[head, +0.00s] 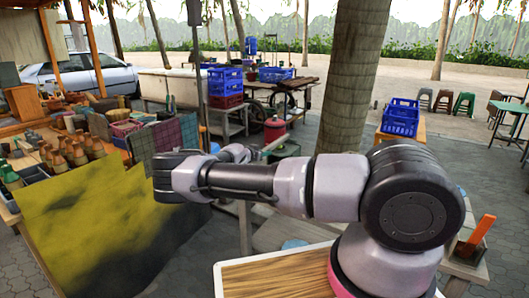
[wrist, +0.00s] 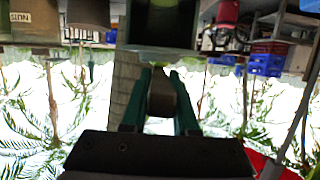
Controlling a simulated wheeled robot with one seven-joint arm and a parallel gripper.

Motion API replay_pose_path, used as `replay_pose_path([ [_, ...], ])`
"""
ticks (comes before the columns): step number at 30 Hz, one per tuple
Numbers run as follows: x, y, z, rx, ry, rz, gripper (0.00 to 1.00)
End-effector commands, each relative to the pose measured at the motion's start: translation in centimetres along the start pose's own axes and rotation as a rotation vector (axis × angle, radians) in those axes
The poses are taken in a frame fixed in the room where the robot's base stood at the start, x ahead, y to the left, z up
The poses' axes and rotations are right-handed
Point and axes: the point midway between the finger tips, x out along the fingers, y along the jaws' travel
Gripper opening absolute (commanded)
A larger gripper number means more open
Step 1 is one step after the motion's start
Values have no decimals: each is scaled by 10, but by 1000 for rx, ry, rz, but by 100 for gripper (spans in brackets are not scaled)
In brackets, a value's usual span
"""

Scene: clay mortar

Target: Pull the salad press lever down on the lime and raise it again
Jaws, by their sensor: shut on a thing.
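In the wrist view, which is upside down, my gripper (wrist: 160,78) has its two teal fingers on either side of a grey-brown bar (wrist: 161,98). The bar looks like the press lever, and the fingers are shut on it. A dark, box-shaped part (wrist: 163,28) lies just beyond the fingertips, and may be part of the press. A small yellow-green patch shows at the top edge of that view; I cannot tell whether it is the lime. In the head view my arm hides the gripper and most of what is around it.
A wooden board (head: 275,278) lies at the front. A tree trunk (head: 350,75) stands behind my arm. A blue crate (head: 401,117) is at right.

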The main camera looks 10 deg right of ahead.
Motion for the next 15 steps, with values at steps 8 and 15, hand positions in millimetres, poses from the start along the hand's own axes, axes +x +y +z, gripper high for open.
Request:
replay_pose_path([
  [8, 1, 0, 7, -4, -3, -2, 0],
  [15, 1, 0, 7, -5, -4, -1, 57],
])
